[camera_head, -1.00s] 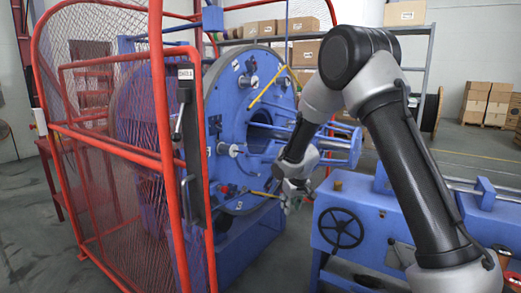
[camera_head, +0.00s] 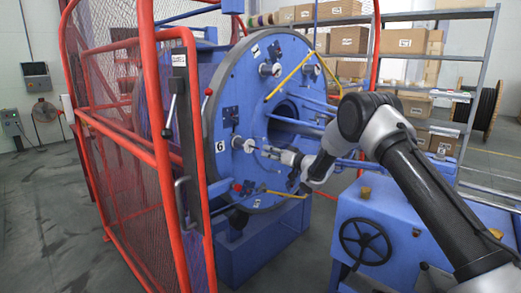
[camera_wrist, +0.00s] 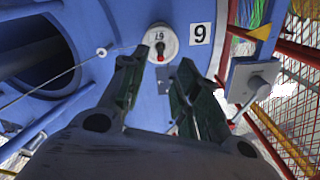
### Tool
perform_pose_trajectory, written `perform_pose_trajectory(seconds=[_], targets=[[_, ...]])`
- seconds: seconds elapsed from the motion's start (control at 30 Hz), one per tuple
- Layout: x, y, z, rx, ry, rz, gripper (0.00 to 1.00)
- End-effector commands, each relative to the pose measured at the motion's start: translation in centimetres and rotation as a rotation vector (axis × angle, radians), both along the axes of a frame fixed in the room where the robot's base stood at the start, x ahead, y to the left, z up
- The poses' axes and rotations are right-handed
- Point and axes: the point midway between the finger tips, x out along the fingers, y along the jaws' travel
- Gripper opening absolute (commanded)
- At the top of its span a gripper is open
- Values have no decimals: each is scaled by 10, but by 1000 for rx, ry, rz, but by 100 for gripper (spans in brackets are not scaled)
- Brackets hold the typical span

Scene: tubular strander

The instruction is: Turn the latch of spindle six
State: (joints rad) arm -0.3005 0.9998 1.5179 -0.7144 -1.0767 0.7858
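Spindle six shows in the head view as a pale round fitting (camera_head: 249,145) on the blue disc (camera_head: 225,95), beside a white "6" label (camera_head: 219,146). In the wrist view, the round fitting (camera_wrist: 160,42) has a dark slot and a small red mark at its lower edge. Its label (camera_wrist: 199,33) appears upside down, like a 9. My gripper (camera_head: 284,156) faces the fitting from the right in the head view. In the wrist view, my gripper (camera_wrist: 158,68) is open and empty, its two dark fingers apart just below the fitting. I cannot tell the exact gap or the latch's angle.
A red mesh guard (camera_head: 165,150) stands left of the disc. A metal bracket (camera_wrist: 252,80) with a red-tipped lever is right of the fingers. Blue rods (camera_head: 305,127) project from the disc above my gripper. A blue machine bed with a handwheel (camera_head: 366,241) stands at the right.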

Motion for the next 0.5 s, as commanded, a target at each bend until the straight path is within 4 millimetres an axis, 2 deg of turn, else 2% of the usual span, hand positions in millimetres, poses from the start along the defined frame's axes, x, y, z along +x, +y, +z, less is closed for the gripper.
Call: perform_pose_trajectory(seconds=[0.3,0.5], targets=[[31,41,-1,-1,1,-1,31],[43,56,-1,-2,2,-1,31]])
